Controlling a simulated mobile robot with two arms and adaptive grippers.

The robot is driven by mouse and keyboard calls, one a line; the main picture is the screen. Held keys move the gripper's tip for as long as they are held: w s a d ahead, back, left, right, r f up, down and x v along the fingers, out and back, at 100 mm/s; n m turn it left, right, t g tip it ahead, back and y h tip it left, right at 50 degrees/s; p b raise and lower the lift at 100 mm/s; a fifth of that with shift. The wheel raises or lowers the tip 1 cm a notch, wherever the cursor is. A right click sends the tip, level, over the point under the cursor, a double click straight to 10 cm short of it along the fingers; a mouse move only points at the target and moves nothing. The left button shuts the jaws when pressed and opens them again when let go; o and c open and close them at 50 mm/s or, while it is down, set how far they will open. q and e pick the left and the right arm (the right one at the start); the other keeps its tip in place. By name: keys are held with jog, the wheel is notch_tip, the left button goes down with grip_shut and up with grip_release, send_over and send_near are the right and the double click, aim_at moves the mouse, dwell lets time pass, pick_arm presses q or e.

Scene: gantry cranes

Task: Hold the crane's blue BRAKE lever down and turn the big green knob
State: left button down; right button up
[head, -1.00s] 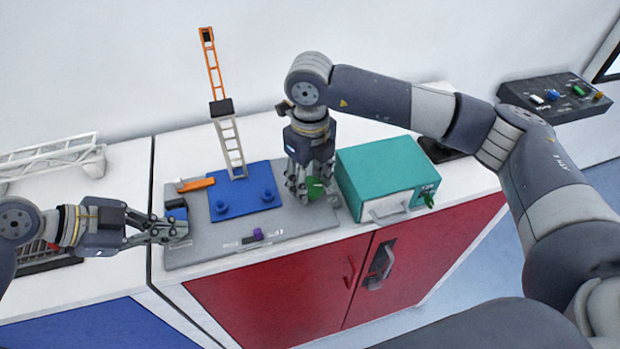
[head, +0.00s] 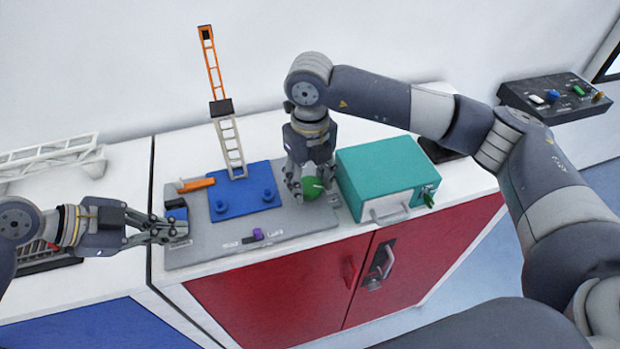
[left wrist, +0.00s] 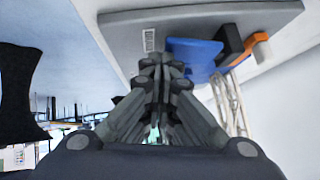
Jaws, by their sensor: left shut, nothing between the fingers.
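The blue BRAKE lever (head: 177,213) is at the left end of the grey panel (head: 205,247), beside a black block. It also shows in the left wrist view (left wrist: 190,48). My left gripper (head: 182,231) is shut and empty, its fingertips at the near side of the lever; I cannot tell whether they press it down. In the left wrist view its fingers (left wrist: 160,65) are together, just beside the blue lever. The big green knob (head: 313,188) is at the panel's right. My right gripper (head: 310,183) points down with fingers around the knob; whether they grip it is unclear.
A crane tower (head: 229,140) with an orange jib stands on a blue plate (head: 228,208) between the grippers. A purple slider (head: 257,235) is at the panel's front. A teal box (head: 385,170) stands close to the right of the knob.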

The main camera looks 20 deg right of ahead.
aim_at(310, 185)
jog(key=shift+o, duration=1.1)
jog(key=shift+r, duration=0.1)
notch_tip(310, 185, up, 12)
pick_arm(q)
jog(key=shift+r, duration=0.1)
jog(key=shift+r+p, duration=0.75)
jog(key=shift+p, duration=0.2)
pick_arm(e)
jog(key=shift+r, duration=0.8)
